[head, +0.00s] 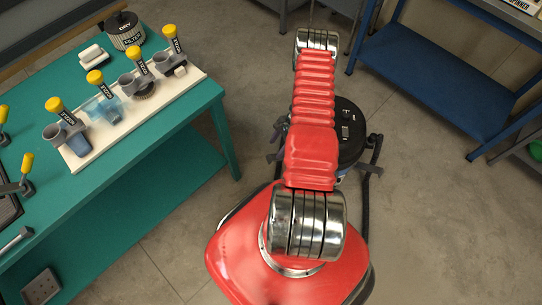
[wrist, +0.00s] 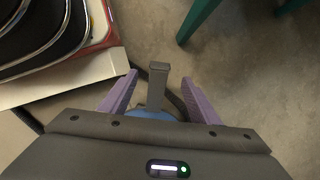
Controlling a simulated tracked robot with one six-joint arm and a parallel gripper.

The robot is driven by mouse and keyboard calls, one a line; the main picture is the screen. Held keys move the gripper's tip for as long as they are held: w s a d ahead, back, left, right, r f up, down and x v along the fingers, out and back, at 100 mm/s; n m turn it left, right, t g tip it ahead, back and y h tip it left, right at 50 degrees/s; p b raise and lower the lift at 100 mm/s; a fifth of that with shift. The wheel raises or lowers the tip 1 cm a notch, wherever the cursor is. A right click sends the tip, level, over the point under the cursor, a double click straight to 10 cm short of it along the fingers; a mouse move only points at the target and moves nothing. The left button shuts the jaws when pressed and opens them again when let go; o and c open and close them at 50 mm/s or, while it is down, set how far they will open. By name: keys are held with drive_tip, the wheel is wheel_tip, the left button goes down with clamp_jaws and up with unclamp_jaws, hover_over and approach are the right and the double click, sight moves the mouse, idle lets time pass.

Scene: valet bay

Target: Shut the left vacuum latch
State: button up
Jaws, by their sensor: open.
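The vacuum, with a round black lid (head: 350,142), stands on the floor behind my red arm in the head view, which hides its left part. In the wrist view a bit of its blue drum (wrist: 152,115) shows beyond my gripper's palm. A grey latch (wrist: 157,88) sticks out from the drum, standing away from it. My gripper (wrist: 160,76) is open, with one purple finger on each side of the latch and a gap on both sides. In the head view another dark latch (head: 368,168) juts out at the vacuum's right. My gripper is not clearly visible there.
A teal table (head: 205,95) stands left, holding a white rack (head: 92,150) with yellow-topped tools and a black-lidded filter can (head: 125,32). A blue bench (head: 435,70) stands at the upper right. A dark hose (head: 366,215) runs by the vacuum.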

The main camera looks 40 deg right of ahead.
sight(270, 157)
drive_tip(key=x, duration=0.9)
drive_tip(key=shift+c, duration=0.4)
drive_tip(key=shift+d, duration=0.1)
clamp_jaws()
drive_tip(key=shift+d, duration=0.25)
drive_tip(key=shift+a+r, duration=0.1)
drive_tip(key=shift+r, duration=0.05)
